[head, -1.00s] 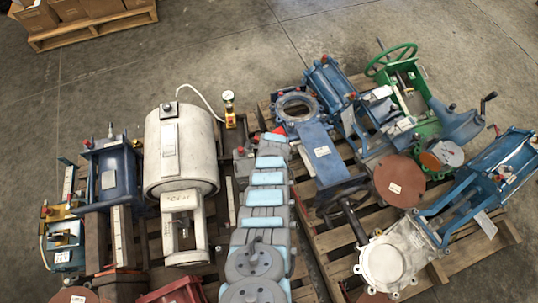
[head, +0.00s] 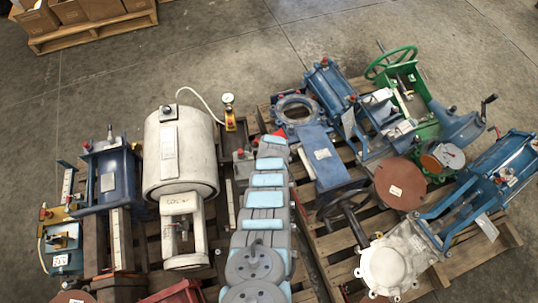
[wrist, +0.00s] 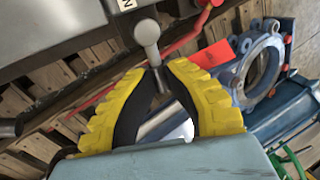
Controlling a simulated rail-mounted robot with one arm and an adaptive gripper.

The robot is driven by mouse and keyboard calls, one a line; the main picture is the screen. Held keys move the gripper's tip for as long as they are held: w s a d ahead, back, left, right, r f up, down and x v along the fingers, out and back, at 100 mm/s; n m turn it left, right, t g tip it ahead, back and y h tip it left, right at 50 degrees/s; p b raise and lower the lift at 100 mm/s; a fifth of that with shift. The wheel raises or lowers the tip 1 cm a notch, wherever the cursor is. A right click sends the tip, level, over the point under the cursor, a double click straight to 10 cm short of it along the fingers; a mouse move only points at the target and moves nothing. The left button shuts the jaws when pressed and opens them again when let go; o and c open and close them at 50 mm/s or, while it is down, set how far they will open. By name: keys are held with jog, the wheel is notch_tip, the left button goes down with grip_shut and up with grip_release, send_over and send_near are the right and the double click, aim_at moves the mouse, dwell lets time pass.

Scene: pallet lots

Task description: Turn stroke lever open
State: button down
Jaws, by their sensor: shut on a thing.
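In the wrist view, a short metal lever with a rounded grey knob (wrist: 147,32) stands in front of a grey housing with a small white label. I take it to be the stroke lever. My gripper (wrist: 159,69), with yellow ribbed fingers and black inner pads, is shut on the lever's thin stem just below the knob. The knob shows beyond the fingertips. In the head view my grey arm with light-blue panels reaches up the middle, and it hides the gripper and the lever.
A red bar (wrist: 100,95) runs close behind the fingers. A red tag (wrist: 213,59) and a blue ring flange (wrist: 262,62) lie to the right. In the head view a white tank (head: 180,150) stands left of my arm and blue valves (head: 322,155) stand right. Bare floor lies beyond.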

jog(key=shift+f, duration=0.15)
jog(key=shift+w+n+y+b, duration=0.3)
jog(key=shift+n+b, duration=0.4)
jog(key=shift+n, duration=0.2)
jog(key=shift+w+a+n, duration=0.1)
jog(key=shift+n, duration=0.4)
jog(key=c, duration=1)
grip_release()
jog(key=shift+r, duration=0.3)
